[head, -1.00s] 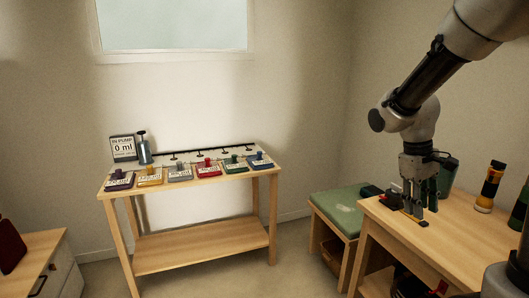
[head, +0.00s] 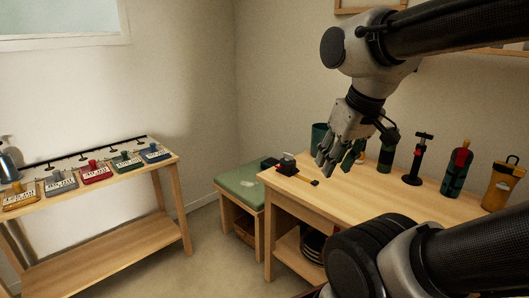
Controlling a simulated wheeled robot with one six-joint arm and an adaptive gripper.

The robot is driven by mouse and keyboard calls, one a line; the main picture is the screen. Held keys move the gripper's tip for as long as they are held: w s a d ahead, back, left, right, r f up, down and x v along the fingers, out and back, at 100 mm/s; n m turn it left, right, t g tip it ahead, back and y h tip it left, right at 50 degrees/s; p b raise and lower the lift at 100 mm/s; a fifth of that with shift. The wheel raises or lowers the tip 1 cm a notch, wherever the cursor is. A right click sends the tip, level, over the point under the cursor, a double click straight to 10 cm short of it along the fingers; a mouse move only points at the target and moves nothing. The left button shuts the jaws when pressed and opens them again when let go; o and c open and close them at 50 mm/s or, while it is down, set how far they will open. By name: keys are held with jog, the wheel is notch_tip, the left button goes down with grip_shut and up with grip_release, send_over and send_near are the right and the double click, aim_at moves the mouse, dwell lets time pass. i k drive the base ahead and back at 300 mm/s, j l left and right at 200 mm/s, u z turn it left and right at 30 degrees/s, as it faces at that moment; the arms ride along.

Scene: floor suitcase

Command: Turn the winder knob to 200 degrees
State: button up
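My gripper (head: 325,166) hangs over the front left part of the wooden table (head: 400,204), fingers pointing down and to the left. It is seen from the side, and I cannot tell how far the fingers are apart. Just left of it, a small dark device (head: 287,164) with a yellow strip (head: 305,180) lies on the tabletop. It may be the winder, but its knob is too small to make out. The gripper appears apart from it and holds nothing that I can see.
Behind the gripper stand a dark green cup (head: 319,136), a green bottle (head: 388,150), a black stand with a red part (head: 415,160), a green-and-red bottle (head: 457,170) and a yellow container (head: 502,185). A green-topped stool (head: 240,184) and a shelf with coloured blocks (head: 110,240) are left.

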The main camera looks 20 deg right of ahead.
aim_at(289, 156)
jog(key=i+j+z, duration=0.6)
jog(key=i+j, duration=0.15)
jog(key=j, duration=0.25)
